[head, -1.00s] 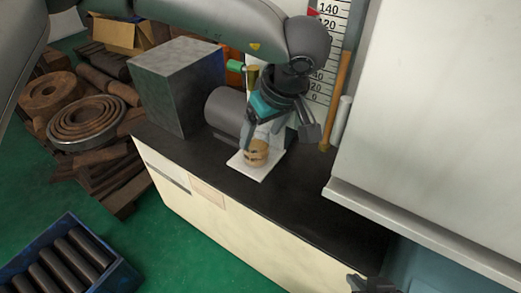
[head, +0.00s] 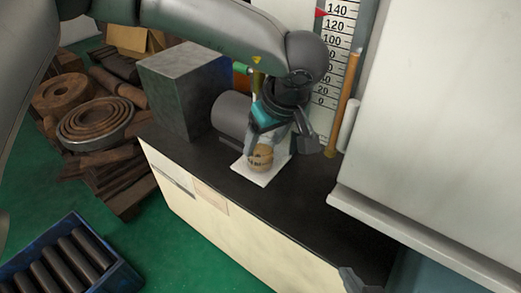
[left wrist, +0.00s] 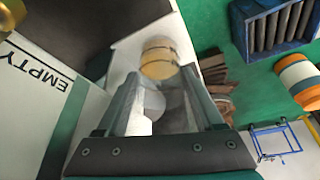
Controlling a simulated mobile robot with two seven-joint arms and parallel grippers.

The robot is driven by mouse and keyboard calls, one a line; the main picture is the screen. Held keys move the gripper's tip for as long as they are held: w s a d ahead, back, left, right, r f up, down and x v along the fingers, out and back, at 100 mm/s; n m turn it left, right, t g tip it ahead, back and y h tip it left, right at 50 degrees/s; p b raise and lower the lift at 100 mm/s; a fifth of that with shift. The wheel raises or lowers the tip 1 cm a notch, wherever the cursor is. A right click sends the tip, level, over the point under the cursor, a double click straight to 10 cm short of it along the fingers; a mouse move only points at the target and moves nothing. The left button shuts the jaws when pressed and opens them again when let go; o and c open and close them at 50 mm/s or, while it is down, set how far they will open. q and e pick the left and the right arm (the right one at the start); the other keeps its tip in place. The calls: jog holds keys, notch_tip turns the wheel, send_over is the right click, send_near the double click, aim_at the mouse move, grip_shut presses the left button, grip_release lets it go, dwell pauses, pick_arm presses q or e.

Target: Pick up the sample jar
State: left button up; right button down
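The sample jar (head: 261,158), a small tan jar with dark bands, stands on a white square pad (head: 246,170) on the dark counter. My left gripper (head: 259,146) is over it from above, with its fingers partly hiding it. In the left wrist view the jar (left wrist: 160,57) lies between and just beyond the spread fingertips (left wrist: 162,75). I cannot tell whether either finger touches it. Only a grey part of my right gripper (head: 358,281) shows at the bottom edge of the head view, away from the jar; its fingers are not clear.
A grey block (head: 180,90) and a dark grey cylinder (head: 230,113) stand left of the jar. A numbered scale (head: 337,60) and an upright wooden rod (head: 344,100) are behind it. A large white panel (head: 440,110) is at right. The counter's front right is clear.

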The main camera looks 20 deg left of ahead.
pick_arm(q)
jog(key=c, duration=0.9)
jog(key=shift+d, duration=0.1)
